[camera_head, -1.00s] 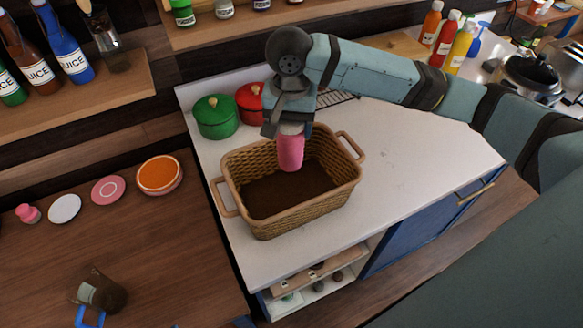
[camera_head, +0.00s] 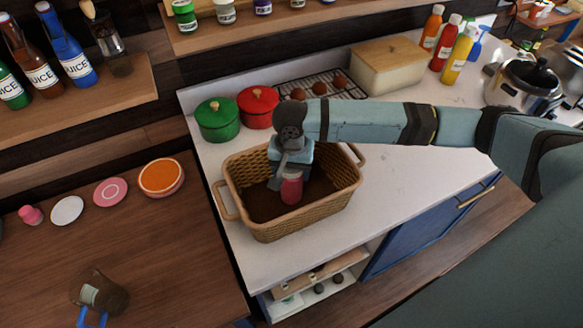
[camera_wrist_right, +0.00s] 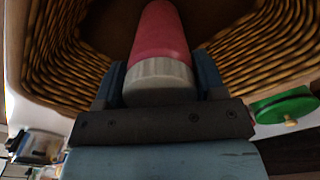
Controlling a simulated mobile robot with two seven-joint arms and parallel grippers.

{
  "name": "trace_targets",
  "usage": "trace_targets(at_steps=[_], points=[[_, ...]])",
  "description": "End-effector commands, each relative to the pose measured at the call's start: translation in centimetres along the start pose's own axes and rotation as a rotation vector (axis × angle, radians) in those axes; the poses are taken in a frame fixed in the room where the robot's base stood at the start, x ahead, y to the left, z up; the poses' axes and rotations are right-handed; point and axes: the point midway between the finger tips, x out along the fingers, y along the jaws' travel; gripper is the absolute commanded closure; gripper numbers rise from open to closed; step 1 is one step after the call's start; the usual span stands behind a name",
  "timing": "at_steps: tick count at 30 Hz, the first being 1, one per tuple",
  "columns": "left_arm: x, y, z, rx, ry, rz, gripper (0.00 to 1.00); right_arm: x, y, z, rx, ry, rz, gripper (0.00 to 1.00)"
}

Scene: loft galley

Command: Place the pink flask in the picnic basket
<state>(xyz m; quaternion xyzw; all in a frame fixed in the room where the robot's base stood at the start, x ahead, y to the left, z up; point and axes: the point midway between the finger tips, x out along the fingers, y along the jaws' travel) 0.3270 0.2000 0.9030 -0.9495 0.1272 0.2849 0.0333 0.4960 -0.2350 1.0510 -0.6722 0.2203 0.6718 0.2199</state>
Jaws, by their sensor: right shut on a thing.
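The pink flask (camera_head: 291,190) hangs upright inside the picnic basket (camera_head: 300,219), near its middle. My right gripper (camera_head: 291,171) is shut on the flask's top end and reaches down between the basket walls. In the right wrist view the flask (camera_wrist_right: 160,35) shows its pink body and pale grey cap (camera_wrist_right: 158,80), with the gripper's fingers (camera_wrist_right: 160,84) on both sides of the cap. The woven basket wall (camera_wrist_right: 262,50) surrounds it. I cannot tell whether the flask's lower end touches the dark basket floor. My left gripper is not in view.
A green pot (camera_head: 217,120) and a red pot (camera_head: 258,107) stand behind the basket on the white counter (camera_head: 400,170). A wire rack (camera_head: 320,88) with brown round items and a bread box (camera_head: 388,66) are further back. The counter right of the basket is clear.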

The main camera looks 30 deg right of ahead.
Motion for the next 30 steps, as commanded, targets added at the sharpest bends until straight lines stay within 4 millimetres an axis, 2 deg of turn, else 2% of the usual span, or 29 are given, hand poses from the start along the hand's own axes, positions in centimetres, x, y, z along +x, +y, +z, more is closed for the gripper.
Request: trace_targets(at_steps=[5, 6, 9, 20, 23, 30], points=[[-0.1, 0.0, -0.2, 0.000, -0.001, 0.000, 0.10, 0.1, 0.0, 0.0, 0.000, -0.001, 0.000, 0.82], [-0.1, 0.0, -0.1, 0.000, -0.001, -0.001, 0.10, 0.2, 0.0, 0.0, 0.000, 0.000, 0.000, 0.32], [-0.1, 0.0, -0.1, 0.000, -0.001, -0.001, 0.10, 0.2, 0.0, 0.0, 0.000, 0.000, 0.000, 0.11], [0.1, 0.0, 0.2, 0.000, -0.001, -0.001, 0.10, -0.3, 0.0, -0.1, 0.000, 0.001, 0.000, 0.11], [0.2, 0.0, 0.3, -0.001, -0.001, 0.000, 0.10, -1.6, -0.1, -0.1, 0.000, 0.001, -0.003, 0.11], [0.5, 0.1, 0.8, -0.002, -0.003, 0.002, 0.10, -6.8, -0.1, -0.1, 0.000, 0.002, -0.003, 0.11]])
